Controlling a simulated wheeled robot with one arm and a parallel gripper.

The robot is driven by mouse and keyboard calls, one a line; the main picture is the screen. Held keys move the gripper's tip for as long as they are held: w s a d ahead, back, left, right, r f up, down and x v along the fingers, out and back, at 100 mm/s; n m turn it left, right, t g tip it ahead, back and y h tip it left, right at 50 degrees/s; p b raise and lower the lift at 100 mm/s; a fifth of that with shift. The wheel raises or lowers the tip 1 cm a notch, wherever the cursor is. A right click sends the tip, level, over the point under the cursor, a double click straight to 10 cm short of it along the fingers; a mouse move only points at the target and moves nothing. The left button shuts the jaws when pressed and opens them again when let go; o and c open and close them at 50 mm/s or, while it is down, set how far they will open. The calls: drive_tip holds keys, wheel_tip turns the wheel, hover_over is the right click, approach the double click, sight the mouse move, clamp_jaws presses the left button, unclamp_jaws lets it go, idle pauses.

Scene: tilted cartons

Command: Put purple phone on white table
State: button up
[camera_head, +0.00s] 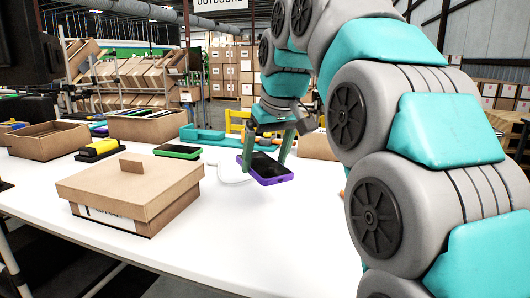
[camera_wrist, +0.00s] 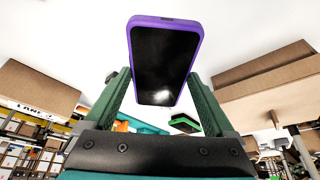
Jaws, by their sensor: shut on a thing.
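The purple phone (camera_head: 267,170), with a dark screen facing up, is in my gripper (camera_head: 262,160) over the white table (camera_head: 250,215). In the wrist view the purple phone (camera_wrist: 164,60) lies between the two green fingers of my gripper (camera_wrist: 158,95), which are shut on its sides. In the head view it looks slightly tilted and close to the tabletop; I cannot tell whether it touches.
A closed brown carton (camera_head: 130,190) stands on the table at front left. A green-cased phone (camera_head: 178,151), a yellow and black object (camera_head: 98,150) and open cartons (camera_head: 50,140) lie behind. A teal tool (camera_head: 205,134) lies farther back. The front middle of the table is clear.

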sight(263, 200)
drive_tip(key=shift+f+b, duration=1.1)
drive_tip(key=shift+f, duration=1.95)
drive_tip(key=shift+f+b, duration=0.3)
drive_tip(key=shift+f, duration=0.25)
drive_tip(key=o, duration=1.4)
